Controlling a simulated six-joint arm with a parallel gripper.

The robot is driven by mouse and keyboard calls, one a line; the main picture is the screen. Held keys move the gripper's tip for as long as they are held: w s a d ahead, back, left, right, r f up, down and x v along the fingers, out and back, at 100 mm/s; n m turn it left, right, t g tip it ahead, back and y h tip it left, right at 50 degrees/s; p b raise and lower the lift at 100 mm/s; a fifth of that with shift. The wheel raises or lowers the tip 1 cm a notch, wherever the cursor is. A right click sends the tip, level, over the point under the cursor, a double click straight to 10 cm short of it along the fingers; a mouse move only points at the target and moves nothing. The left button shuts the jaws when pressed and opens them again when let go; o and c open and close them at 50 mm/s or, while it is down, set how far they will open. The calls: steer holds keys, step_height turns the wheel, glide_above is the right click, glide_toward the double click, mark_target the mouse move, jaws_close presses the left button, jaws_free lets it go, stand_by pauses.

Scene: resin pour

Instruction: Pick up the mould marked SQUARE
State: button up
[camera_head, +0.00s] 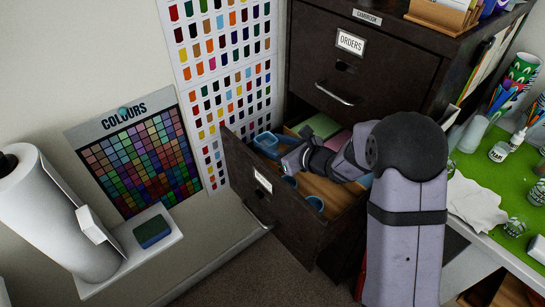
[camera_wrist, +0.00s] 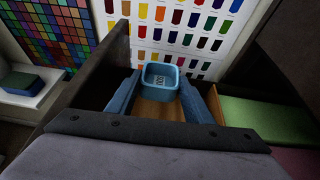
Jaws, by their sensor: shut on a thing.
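A light blue, square mould with rounded corners (camera_head: 266,141) is held at my gripper's end, at the wall side of the open drawer (camera_head: 262,199). In the wrist view the mould (camera_wrist: 160,69) sits between the two blue fingers, its open top facing up. A small pale label lies on its floor, too small to read surely. My gripper (camera_head: 281,150) is shut on this mould. I cannot tell whether the mould is clear of the drawer floor.
The drawer's dark front wall (camera_wrist: 92,75) stands close left of the fingers in the wrist view. The wall with colour charts (camera_head: 221,60) is close behind. The ORDERS drawer (camera_head: 362,65) above is shut.

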mark_target(273, 145)
step_height(273, 145, up, 8)
steer(key=shift+r, duration=0.15)
stand_by(0.3)
